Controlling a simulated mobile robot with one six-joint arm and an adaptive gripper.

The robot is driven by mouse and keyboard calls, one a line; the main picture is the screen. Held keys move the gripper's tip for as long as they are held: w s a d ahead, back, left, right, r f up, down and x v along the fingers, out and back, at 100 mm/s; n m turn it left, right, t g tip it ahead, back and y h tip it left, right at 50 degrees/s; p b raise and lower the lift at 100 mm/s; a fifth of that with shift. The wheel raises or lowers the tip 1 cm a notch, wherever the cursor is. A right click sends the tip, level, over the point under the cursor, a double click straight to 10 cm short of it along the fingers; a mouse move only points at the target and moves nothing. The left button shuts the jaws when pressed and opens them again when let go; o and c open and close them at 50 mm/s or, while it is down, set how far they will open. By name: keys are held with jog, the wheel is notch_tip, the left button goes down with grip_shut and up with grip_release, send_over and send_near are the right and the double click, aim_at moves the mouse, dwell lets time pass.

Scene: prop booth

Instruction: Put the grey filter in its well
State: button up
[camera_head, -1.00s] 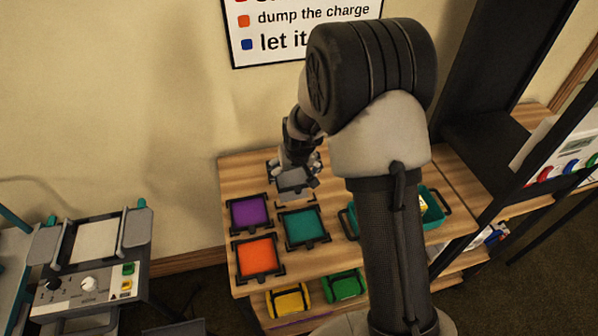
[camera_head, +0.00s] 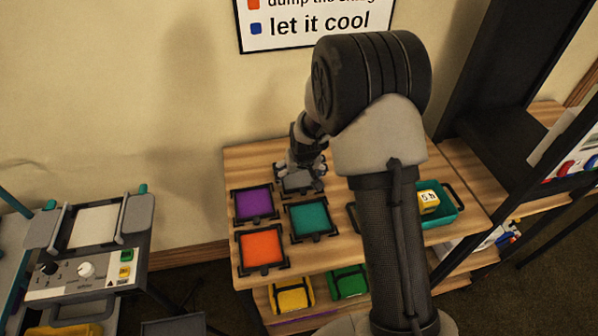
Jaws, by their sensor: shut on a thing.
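The grey filter (camera_head: 297,183) is a flat square under my gripper (camera_head: 307,172), at the back of the wooden shelf top. My gripper is shut on it from above, and the fingers hide part of it. It lies behind the teal filter and to the right of the purple one, over or in the back well of the black-framed group. I cannot tell whether it is fully seated, as the frame there is mostly covered.
A purple filter (camera_head: 254,203), a teal filter (camera_head: 311,219) and an orange filter (camera_head: 261,249) lie in black frames close by. A teal bin (camera_head: 438,222) with a yellow block (camera_head: 428,202) stands right. A device (camera_head: 85,265) stands left.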

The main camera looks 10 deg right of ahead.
jog(key=shift+f+b, duration=0.45)
jog(key=shift+f, duration=0.15)
dwell(0.6)
jog(key=o, duration=0.8)
jog(key=shift+r, duration=0.15)
jog(key=v, duration=1.2)
